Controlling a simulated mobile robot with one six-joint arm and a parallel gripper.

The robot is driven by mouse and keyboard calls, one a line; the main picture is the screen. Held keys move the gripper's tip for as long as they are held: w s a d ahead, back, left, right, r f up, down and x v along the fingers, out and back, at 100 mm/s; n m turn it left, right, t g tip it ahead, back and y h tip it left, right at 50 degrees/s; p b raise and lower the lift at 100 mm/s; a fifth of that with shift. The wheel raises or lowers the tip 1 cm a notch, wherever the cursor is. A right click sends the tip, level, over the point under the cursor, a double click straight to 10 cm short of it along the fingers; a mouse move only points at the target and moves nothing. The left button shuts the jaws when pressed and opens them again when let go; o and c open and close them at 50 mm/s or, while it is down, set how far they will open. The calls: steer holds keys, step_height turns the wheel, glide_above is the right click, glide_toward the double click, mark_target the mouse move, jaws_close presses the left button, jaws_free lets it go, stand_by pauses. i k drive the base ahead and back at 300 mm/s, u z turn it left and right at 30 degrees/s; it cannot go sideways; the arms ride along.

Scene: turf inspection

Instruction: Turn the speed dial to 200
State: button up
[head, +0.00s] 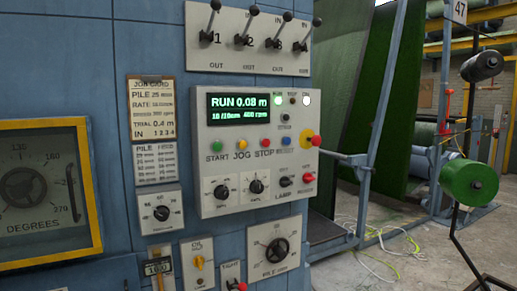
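A light grey control panel (205,150) on the blue machine wall carries a lit display (238,107) that reads RUN 0.08 m and, below, what looks like 400 rpm. Under its row of buttons sit two small black dials, a left one (221,191) and a right one (256,186). Their labels are too small to read, so I cannot tell which is the speed dial or where it points. Another black dial (162,213) is on a plate to the left, and a larger one marked PILE (277,250) is lower down. My gripper is not in view.
A red and yellow stop button (309,140) sticks out at the panel's right edge. Several levers (253,11) stand above. A yellow-framed gauge (30,190) is at left. A green spool (469,182) and cables on the floor (380,245) are at right.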

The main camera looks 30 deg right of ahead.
mark_target(221, 192)
steer(key=k, duration=1.35)
steer(key=u, duration=0.25)
steer(key=i, duration=0.35)
steer(key=u, duration=0.7)
steer(key=i, duration=0.9)
steer(key=u, duration=0.25)
